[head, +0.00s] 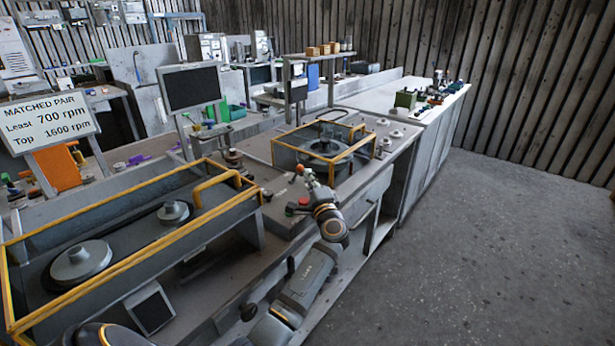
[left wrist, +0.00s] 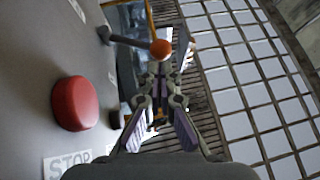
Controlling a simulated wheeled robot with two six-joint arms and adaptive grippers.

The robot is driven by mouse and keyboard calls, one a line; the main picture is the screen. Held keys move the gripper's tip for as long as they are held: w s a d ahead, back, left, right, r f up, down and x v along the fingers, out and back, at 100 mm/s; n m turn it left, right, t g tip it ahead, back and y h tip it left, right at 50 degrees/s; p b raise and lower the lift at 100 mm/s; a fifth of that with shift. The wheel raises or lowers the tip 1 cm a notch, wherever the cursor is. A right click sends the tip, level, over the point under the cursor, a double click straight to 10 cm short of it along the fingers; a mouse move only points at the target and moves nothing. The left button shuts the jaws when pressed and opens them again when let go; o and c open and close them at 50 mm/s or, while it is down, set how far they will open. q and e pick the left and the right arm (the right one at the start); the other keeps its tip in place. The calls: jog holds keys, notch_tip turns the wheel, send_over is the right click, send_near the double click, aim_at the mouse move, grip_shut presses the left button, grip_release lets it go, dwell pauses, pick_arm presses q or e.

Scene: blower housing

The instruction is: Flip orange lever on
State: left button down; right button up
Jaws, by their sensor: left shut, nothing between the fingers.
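The lever has a dark shaft and an orange ball end (head: 300,168). In the left wrist view the orange ball (left wrist: 160,47) lies just beyond my fingertips, and the shaft (left wrist: 128,40) runs left to its mount on the grey panel. My left gripper (head: 309,178) is at the control box beside the lever. It also shows in the left wrist view (left wrist: 160,72), with its fingers shut and empty. I cannot tell whether the fingertips touch the ball. My right gripper is not in view.
A red button (left wrist: 74,103) above a STOP label sits on the panel, left of my fingers. A yellow-railed guard (head: 60,232) with pulleys is at left, another (head: 325,150) behind the box. A sign (head: 48,118) stands at far left. Open floor (head: 510,235) lies right.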

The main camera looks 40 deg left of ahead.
pick_arm(q)
jog(key=shift+s+r, duration=0.1)
jog(key=shift+r, duration=0.05)
jog(key=shift+a+r+p, duration=0.15)
jog(key=shift+r+p, duration=0.1)
jog(key=shift+p, duration=0.6)
jog(key=shift+a+r+n+g+h+p, duration=0.15)
jog(key=shift+r+n+g+h+p, duration=0.3)
jog(key=shift+p, duration=0.45)
jog(key=a+r+n+g+h+p, duration=0.3)
jog(key=a+r+h+p, duration=0.1)
jog(key=p, duration=1.3)
jog(key=shift+w+a+n+h+p, duration=0.3)
jog(key=shift+a+n+h+p, duration=0.1)
jog(key=shift+a+h, duration=0.6)
jog(key=shift+r, duration=0.1)
